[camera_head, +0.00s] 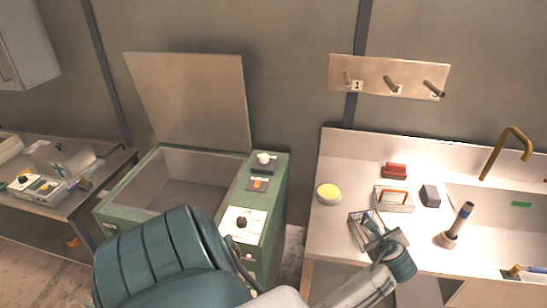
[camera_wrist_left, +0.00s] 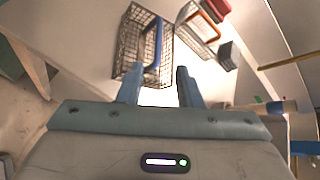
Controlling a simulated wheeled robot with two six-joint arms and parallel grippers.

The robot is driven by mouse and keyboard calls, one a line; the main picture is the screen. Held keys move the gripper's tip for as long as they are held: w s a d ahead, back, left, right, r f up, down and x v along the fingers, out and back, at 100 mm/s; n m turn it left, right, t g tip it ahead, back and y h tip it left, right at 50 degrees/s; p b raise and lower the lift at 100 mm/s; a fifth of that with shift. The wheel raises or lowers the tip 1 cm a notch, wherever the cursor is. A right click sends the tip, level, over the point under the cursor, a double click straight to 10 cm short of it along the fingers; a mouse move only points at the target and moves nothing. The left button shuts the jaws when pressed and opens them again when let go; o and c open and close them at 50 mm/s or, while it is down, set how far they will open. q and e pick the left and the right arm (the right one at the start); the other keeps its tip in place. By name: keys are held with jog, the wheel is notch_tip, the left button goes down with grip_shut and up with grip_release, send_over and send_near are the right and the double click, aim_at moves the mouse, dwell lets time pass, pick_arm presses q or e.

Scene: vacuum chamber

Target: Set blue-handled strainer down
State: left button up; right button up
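The blue-handled strainer (camera_head: 357,234) is a wire-mesh basket on the counter at the right, partly hidden by my left gripper (camera_head: 374,222). In the left wrist view the strainer (camera_wrist_left: 130,47) lies just beyond my left gripper (camera_wrist_left: 158,78), with its blue handle (camera_wrist_left: 153,48) running along the basket. The two fingers are apart with nothing between them. The handle is ahead of the fingertips, and I cannot tell whether they touch the basket. My right gripper is not in view.
An orange-handled wire strainer (camera_head: 398,206), a dark block (camera_head: 430,196), a red block (camera_head: 395,171) and a yellow-topped bowl (camera_head: 328,193) are close by on the counter. A sink (camera_head: 500,215) is at right. An open green chamber (camera_head: 127,206) stands left.

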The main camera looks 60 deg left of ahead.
pick_arm(q)
jog(key=s+d+f+n+t+h, duration=0.3)
jog(key=d+f+n+t+h, duration=0.15)
jog(key=d+f+n, duration=0.2)
jog(key=s+f+n+g+h, duration=0.1)
jog(key=s+f+n+g, duration=0.1)
jog(key=s+f, duration=0.8)
jog(key=s+f+n+g+h, duration=0.2)
jog(key=s+f+n+g, duration=0.1)
jog(key=f, duration=1.2)
jog(key=s+f+n+g, duration=0.2)
jog(key=s+f, duration=0.4)
jog(key=s, duration=0.6)
jog(key=s+a+f+n+g, duration=0.1)
jog(key=s+f+n+g, duration=0.1)
jog(key=s+f, duration=0.5)
jog(key=s+f+n+g, duration=0.2)
jog(key=s+f, duration=0.5)
jog(key=s, duration=1)
jog(key=shift+s+a+n, duration=0.25)
jog(key=shift+n, duration=0.1)
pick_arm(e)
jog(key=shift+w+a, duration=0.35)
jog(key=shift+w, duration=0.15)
pick_arm(q)
jog(key=shift+h, duration=0.25)
